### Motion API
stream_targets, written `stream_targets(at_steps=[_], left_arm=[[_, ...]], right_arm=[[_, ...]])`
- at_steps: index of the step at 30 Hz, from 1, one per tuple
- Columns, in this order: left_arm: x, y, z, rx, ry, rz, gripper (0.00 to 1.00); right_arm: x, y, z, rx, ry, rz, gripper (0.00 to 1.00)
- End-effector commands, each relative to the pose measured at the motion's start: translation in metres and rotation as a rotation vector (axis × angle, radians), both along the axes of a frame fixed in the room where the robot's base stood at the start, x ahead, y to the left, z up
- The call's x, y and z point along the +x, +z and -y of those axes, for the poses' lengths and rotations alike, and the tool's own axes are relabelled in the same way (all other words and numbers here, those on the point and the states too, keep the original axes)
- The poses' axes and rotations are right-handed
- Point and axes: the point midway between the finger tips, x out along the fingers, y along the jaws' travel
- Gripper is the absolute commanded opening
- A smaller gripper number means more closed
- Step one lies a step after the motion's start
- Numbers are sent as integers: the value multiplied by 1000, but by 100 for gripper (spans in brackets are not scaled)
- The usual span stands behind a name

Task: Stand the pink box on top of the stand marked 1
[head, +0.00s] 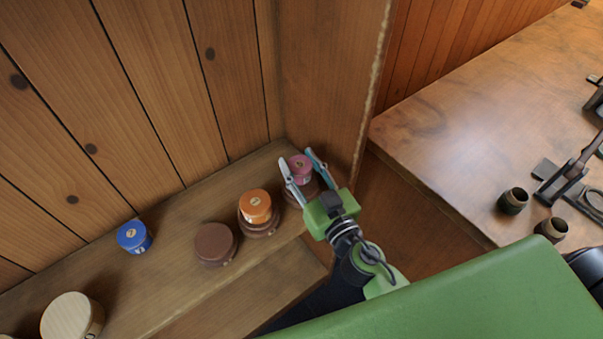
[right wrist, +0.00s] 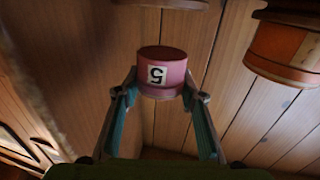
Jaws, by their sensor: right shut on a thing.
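The pink box (head: 300,166) is a short round box; in the right wrist view the pink box (right wrist: 162,68) bears a label that looks like a 5, upside down in that picture. My right gripper (head: 296,157) is shut on it, one finger on each side. It is held above a brown stand (head: 292,197), and the right wrist view shows a gap between them. Another brown stand (head: 215,245) stands bare on the shelf, left of the orange box. The stands' marks are too small to read, so I cannot tell which is marked 1. My left gripper is not in view.
An orange box (head: 256,205) stands on a brown stand (head: 258,229) close left of my gripper. A blue box (head: 133,236) and a pale wooden round (head: 68,316) are farther left on the shelf (head: 180,210). A wooden side panel (head: 330,90) rises close to the gripper's right.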

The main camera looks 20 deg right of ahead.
Motion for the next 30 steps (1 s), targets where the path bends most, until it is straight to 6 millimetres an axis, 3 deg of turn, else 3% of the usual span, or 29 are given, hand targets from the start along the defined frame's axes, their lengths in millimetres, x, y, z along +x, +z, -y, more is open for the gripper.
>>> stream_targets(at_steps=[9,22,23,24,30], left_arm=[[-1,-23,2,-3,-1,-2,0],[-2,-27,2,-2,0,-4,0],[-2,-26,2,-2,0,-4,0],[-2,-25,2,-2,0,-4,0],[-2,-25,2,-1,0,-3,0]], right_arm=[[7,-39,5,-1,0,-1,17],[7,-43,5,0,0,-1,17],[7,-42,5,0,0,-1,42],[7,-42,5,0,0,-1,53],[6,-42,5,-1,0,-1,54]])
